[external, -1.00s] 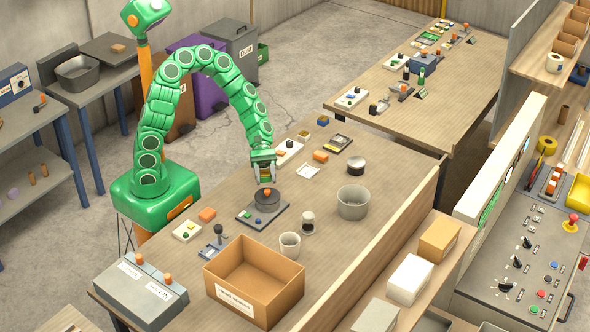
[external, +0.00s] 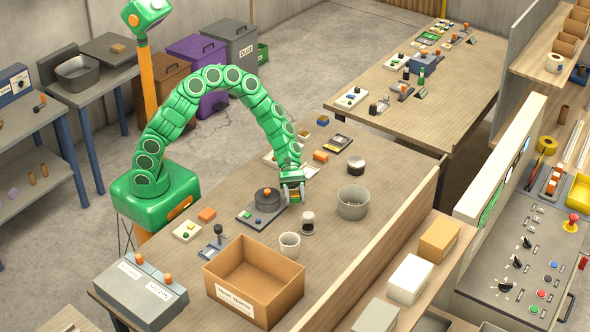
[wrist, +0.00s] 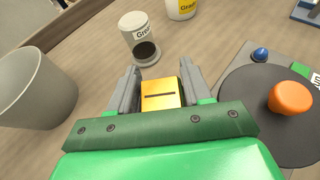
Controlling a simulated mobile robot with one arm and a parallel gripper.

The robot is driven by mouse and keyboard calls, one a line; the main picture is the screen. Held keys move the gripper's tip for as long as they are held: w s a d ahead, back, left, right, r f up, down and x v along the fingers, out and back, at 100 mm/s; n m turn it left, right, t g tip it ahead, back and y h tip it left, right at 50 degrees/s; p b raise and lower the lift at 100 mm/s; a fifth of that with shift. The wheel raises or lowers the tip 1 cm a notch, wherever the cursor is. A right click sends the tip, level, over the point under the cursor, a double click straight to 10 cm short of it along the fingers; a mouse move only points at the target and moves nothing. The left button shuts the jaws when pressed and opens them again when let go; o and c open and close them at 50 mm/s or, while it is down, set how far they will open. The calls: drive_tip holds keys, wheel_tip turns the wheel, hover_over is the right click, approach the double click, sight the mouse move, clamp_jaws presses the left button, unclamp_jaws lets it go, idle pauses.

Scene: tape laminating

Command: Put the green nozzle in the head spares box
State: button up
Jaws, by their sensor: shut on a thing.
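My gripper (external: 293,199) is above the long table, just right of the dark round-lidded device (external: 267,200). In the wrist view its two grey fingers (wrist: 158,85) stand either side of a yellow block (wrist: 160,94) with a dark slot. The fingers are shut on this block. I cannot make out a green nozzle in either view. An open cardboard box (external: 222,268) stands at the near end of the table, with a white label too small to read surely. It looks empty and lies nearer the camera than my gripper.
A grey bucket (external: 352,205) stands right of my gripper and shows at left in the wrist view (wrist: 38,88). A small labelled jar (external: 307,226) and a pale cup (external: 290,246) stand between my gripper and the box side. The device's orange knob (wrist: 290,98) is close by.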

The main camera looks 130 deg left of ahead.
sight(298, 212)
drive_tip(key=shift+w+a+f, duration=0.2)
drive_tip(key=shift+w+f, duration=0.3)
drive_tip(key=shift+f, duration=1.6)
drive_tip(key=shift+f, duration=0.15)
drive_tip(key=o, duration=1.1)
drive_tip(key=shift+s+a+r, duration=0.2)
drive_tip(key=shift+r, duration=0.05)
drive_tip(key=v, duration=1.1)
drive_tip(key=shift+s+a+r, duration=0.15)
drive_tip(key=shift+s, duration=0.05)
